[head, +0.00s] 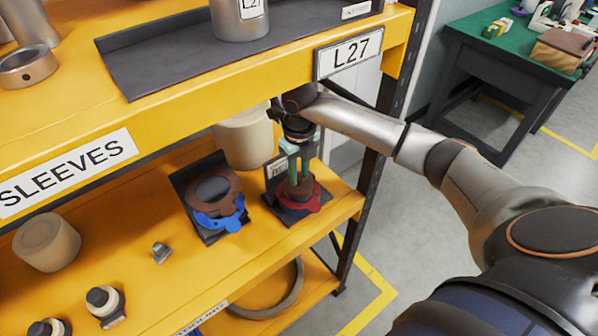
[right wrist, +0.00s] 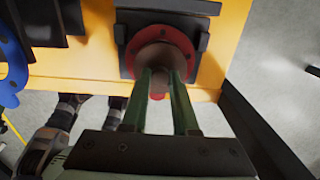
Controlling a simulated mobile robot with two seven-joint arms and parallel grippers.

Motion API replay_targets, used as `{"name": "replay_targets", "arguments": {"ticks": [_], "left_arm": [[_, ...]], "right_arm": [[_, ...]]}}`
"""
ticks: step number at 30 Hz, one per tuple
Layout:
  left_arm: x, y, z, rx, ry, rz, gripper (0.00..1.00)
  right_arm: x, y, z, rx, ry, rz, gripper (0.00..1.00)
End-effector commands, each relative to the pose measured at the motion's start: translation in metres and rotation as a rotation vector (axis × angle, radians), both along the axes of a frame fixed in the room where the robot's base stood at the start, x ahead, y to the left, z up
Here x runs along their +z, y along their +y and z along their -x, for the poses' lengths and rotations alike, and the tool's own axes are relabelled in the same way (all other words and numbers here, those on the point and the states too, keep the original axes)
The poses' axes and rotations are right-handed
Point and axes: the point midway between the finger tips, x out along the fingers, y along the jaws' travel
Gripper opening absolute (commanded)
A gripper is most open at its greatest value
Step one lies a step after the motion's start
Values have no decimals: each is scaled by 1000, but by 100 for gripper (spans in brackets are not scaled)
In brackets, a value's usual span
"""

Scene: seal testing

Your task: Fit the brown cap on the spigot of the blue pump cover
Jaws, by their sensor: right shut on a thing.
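The blue pump cover (head: 228,221) lies on a dark stand on the lower shelf in the head view. A brown disc (head: 226,183) with a grey middle sits just behind and above it. Its blue edge also shows at the left of the right wrist view (right wrist: 12,72). My right gripper (head: 298,180) points down to the right of it, over a red flanged part (head: 310,203) on another dark stand. In the right wrist view its green fingers are shut on a brown round piece (right wrist: 160,57) at the red flange (right wrist: 187,46). Whether they touch is unclear. My left gripper is not in view.
The upper yellow shelf (head: 200,107) overhangs close above my right gripper. A cream cylinder (head: 243,138) stands behind the stands. A small metal block (head: 160,252) and another cream cylinder (head: 46,242) stand to the left. A dark shelf post (head: 366,190) is at the right.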

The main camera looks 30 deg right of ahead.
Motion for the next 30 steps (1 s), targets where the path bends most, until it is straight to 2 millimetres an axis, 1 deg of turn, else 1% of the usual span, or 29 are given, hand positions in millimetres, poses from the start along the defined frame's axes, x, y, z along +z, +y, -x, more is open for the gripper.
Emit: {"name": "replay_targets", "arguments": {"ticks": [20,21,30], "left_arm": [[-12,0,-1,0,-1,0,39],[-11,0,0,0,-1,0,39],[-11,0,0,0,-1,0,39]], "right_arm": [[-16,0,0,-1,0,0,0],[-15,0,0,-1,0,0,30],[-15,0,0,0,0,0,62]]}}
